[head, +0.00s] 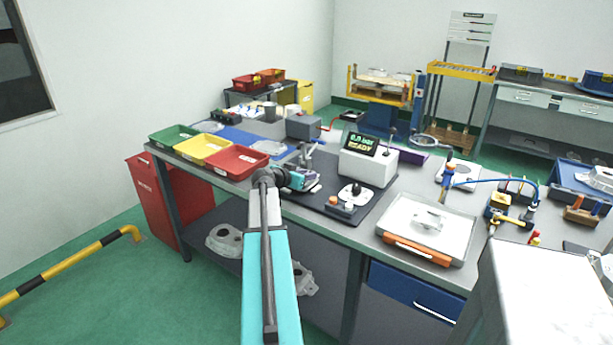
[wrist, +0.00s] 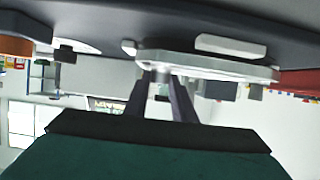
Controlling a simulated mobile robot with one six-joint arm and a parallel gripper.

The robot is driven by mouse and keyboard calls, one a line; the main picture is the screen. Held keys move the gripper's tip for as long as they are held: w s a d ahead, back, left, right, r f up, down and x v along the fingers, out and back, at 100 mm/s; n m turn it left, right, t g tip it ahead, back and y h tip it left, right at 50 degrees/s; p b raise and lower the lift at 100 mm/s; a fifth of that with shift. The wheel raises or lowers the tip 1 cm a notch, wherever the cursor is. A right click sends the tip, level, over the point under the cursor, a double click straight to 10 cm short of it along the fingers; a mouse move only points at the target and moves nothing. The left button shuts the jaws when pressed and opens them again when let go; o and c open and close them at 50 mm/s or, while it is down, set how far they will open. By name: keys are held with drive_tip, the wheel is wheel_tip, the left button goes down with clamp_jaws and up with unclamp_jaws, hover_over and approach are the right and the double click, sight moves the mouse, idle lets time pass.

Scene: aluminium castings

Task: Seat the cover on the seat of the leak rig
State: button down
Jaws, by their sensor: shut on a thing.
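The leak rig shows in the head view as a dark base plate (head: 325,200) on the bench, with a grey box (head: 368,167) whose screen reads 0.0 bar READY. My gripper (head: 303,181) is over the left part of the plate. In the wrist view my gripper (wrist: 166,84) is shut on the cover (wrist: 205,66), a flat silver casting. The cover is close to the dark plate; I cannot tell whether it touches. The seat is hidden by my gripper and the cover in the head view.
A toggle clamp (head: 306,152) stands just behind my gripper. Right of it are a white round piece with a black knob (head: 351,193) and a white tray (head: 400,228). Green (head: 173,137), yellow (head: 203,149) and red (head: 237,160) bins stand left. Another casting (head: 268,147) lies on a blue mat.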

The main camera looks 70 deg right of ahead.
drive_tip(key=shift+f+b, duration=0.55)
drive_tip(key=shift+b, duration=0.15)
drive_tip(key=c, duration=1.4)
unclamp_jaws()
drive_tip(key=shift+a, duration=0.1)
drive_tip(key=b+v, duration=0.2)
drive_tip(key=v, duration=1.1)
drive_tip(key=shift+a, duration=0.3)
drive_tip(key=shift+w+r, duration=0.1)
drive_tip(key=shift+r, duration=0.05)
